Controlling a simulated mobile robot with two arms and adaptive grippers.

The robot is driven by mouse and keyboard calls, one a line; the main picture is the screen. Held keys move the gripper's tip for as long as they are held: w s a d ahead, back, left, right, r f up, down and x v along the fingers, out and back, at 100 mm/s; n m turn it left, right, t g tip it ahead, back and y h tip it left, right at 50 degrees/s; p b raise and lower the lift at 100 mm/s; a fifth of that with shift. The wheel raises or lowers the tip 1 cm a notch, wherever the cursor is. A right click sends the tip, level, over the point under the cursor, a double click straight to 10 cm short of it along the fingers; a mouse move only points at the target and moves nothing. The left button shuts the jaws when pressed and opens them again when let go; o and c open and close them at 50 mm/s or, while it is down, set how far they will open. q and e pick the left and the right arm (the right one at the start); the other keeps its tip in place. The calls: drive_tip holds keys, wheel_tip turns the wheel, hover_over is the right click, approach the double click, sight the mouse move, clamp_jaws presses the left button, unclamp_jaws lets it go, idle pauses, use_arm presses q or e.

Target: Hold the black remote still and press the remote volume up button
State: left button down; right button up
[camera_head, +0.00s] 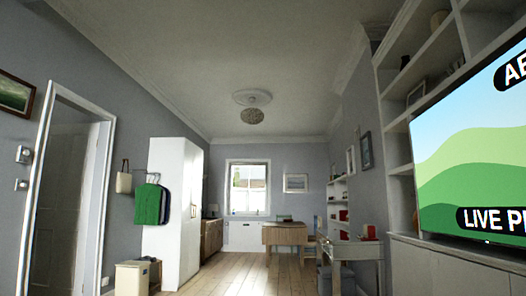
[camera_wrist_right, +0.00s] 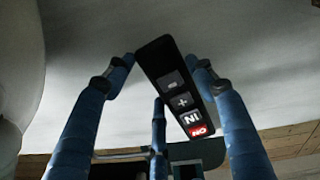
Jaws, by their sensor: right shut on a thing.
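The black remote (camera_wrist_right: 158,62) is between the blue fingers of my right gripper (camera_wrist_right: 161,70) in the right wrist view. My right gripper is shut on it. The remote is tilted, with its button face toward the camera. It shows a grey minus button (camera_wrist_right: 172,82), a plus button (camera_wrist_right: 182,102), a white button (camera_wrist_right: 191,119) and a red button (camera_wrist_right: 199,131) near its lower end. Another slim blue part (camera_wrist_right: 158,128) stands just below the remote; I cannot tell what it belongs to. Neither gripper nor the remote shows in the head view.
In the head view a lit television (camera_head: 470,170) stands at the right on a white cabinet (camera_head: 440,270). A white wardrobe (camera_head: 172,205) and a doorway (camera_head: 70,200) are at the left. A table (camera_head: 285,234) is at the back. The wooden floor (camera_head: 245,275) between is clear.

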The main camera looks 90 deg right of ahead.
idle(0.4)
drive_tip(key=o, duration=1.3)
wheel_tip(320, 180, up, 12)
